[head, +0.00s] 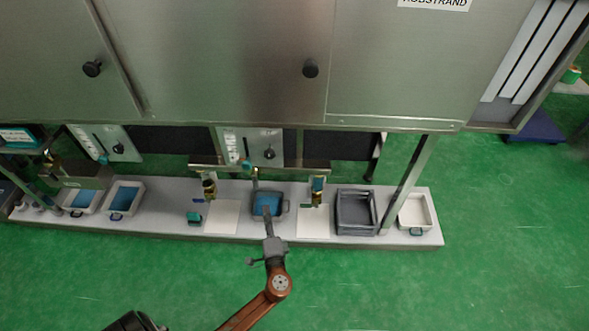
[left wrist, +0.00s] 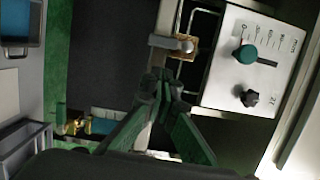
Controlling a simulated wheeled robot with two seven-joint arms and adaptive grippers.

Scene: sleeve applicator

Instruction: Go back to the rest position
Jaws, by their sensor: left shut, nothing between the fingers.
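A white control panel (left wrist: 236,85) with a teal knob (left wrist: 245,54) and a black knob (left wrist: 248,98) lies to the right, apart from the fingers. My right gripper is not in view.
The long grey bench (head: 175,226) carries a grey crate (head: 355,229), white trays (head: 415,228) and white mats. A steel cabinet (head: 220,60) overhangs its back. A slanted metal post (head: 408,186) stands at right. The green floor in front is clear.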

